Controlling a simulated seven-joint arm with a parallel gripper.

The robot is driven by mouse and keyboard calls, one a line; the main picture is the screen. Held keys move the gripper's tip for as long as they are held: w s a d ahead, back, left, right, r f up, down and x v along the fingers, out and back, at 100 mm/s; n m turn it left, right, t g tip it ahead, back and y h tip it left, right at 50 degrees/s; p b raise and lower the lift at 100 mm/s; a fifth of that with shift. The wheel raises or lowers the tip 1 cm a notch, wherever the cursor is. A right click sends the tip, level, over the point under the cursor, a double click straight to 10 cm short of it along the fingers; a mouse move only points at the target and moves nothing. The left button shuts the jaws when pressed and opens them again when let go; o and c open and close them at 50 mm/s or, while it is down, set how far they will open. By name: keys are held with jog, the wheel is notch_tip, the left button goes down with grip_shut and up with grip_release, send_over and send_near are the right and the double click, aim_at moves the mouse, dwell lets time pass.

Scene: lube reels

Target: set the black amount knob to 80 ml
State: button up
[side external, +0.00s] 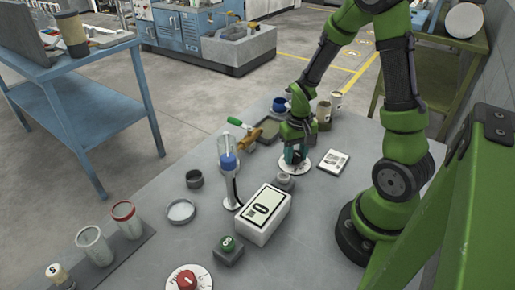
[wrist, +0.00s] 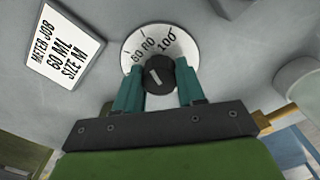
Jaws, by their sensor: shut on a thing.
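The black amount knob (wrist: 158,76) sits in the middle of a white dial (wrist: 133,42) with numbers that look like 60, 80 and 100. The white mark on the knob slants up and left, toward the 60 and 80 side; I cannot tell the exact number. My gripper (wrist: 159,92) has its teal fingers on both sides of the knob and is shut on it. In the side external view my gripper (side external: 294,158) reaches down over the white dial (side external: 292,169), hiding most of the knob.
A red knob (side external: 186,279) is at the front.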

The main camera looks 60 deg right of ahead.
aim_at(295, 153)
jog(key=o, duration=1.1)
jog(key=shift+c, duration=0.2)
notch_tip(295, 153, up, 17)
jog(key=s+a+r+n+t+y, duration=0.1)
jog(key=a+r+t, duration=0.2)
jog(key=a, duration=0.4)
jog(key=s+a+r+n+t+y, duration=0.1)
jog(key=s+a+r+n+t, duration=0.1)
jog(key=a, duration=0.6)
jog(key=shift+s+a+r+t, duration=0.2)
jog(key=shift+r+t, duration=0.5)
jog(key=shift+t, duration=0.4)
